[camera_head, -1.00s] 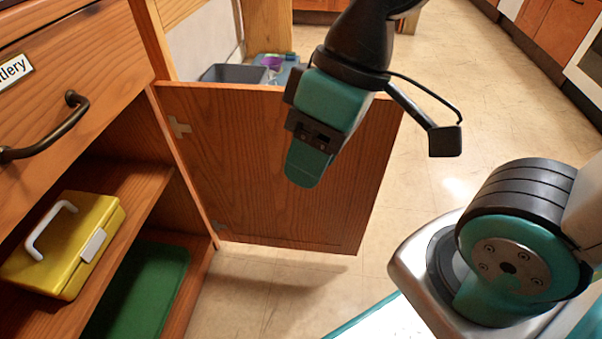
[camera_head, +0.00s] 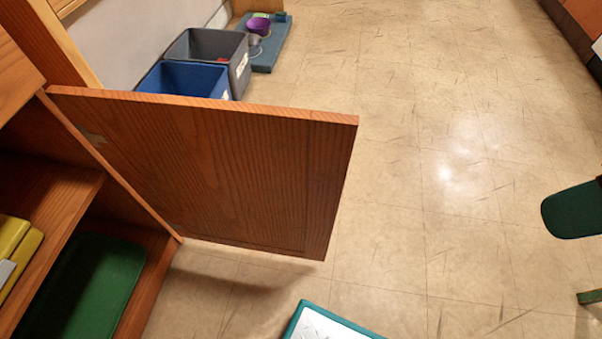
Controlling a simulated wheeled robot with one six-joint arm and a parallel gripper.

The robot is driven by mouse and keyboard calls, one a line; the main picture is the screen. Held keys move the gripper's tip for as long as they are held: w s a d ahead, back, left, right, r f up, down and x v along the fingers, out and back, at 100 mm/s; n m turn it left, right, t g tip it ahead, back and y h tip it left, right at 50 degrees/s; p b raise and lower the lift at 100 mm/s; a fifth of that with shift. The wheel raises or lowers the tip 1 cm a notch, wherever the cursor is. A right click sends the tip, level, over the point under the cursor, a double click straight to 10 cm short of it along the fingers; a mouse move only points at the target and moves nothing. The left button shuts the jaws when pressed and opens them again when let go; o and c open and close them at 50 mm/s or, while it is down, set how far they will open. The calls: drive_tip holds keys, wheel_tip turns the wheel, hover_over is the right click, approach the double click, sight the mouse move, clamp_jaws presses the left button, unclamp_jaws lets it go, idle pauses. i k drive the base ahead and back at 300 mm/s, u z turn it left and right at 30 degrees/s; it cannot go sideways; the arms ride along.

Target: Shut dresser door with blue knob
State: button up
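The wooden dresser door (camera_head: 215,175) stands wide open, swung out from the dresser on the left. Its inner face is towards me, with a hinge (camera_head: 94,137) near its left edge. No blue knob shows; the outer face is turned away from me.
The open dresser holds a yellow box (camera_head: 16,246) and a green tray (camera_head: 88,285). Behind the door stand a blue bin (camera_head: 185,79), a grey bin (camera_head: 208,44) and a blue mat (camera_head: 270,55) with a purple bowl (camera_head: 258,26).

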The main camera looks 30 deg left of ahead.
sight(253, 176)
drive_tip(key=z, duration=0.2)
drive_tip(key=i, duration=3.3)
drive_tip(key=u, duration=4.9)
